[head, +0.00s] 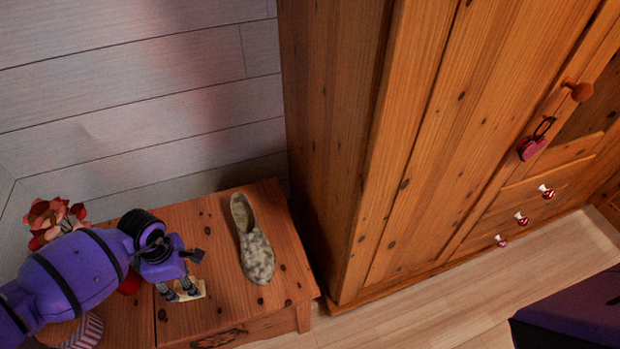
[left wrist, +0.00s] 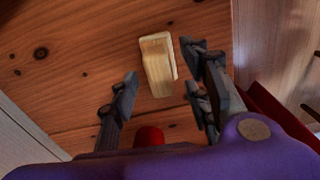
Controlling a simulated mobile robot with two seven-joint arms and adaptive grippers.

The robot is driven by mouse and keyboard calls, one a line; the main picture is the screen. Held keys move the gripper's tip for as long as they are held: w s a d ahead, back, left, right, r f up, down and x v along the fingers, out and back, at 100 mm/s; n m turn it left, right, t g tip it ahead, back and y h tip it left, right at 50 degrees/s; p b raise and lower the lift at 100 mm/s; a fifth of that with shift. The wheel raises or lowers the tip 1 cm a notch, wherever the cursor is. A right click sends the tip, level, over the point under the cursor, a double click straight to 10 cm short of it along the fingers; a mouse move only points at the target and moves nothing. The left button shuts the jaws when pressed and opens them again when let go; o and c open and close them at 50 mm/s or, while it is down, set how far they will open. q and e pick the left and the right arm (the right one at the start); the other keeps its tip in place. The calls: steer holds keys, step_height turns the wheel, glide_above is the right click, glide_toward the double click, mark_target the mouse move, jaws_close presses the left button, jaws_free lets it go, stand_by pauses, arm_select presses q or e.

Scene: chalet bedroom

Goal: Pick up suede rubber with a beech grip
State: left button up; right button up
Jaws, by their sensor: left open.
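The suede rubber with a beech grip (left wrist: 158,62) is a pale wooden block with a raised grip. It lies on the wooden chest top in the left wrist view. In the head view the rubber (head: 197,289) is partly hidden by my left gripper (head: 176,291). My left gripper (left wrist: 160,72) is open, with one finger on each side of the rubber in the wrist view. Nothing is held. Whether the fingers are level with the rubber or above it I cannot tell. My right gripper is not in view.
A mottled slip-on shoe (head: 256,256) lies on the chest top (head: 215,318), right of the rubber. Red flowers (head: 50,217) and a striped item (head: 88,331) are at the left. A red object (left wrist: 148,135) shows near my gripper. A tall wardrobe (head: 420,150) stands to the right.

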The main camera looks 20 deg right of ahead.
arm_select(q)
step_height(320, 180, down, 2)
steer(key=shift+f, duration=0.1)
jaws_close()
steer(key=shift+r, duration=0.2)
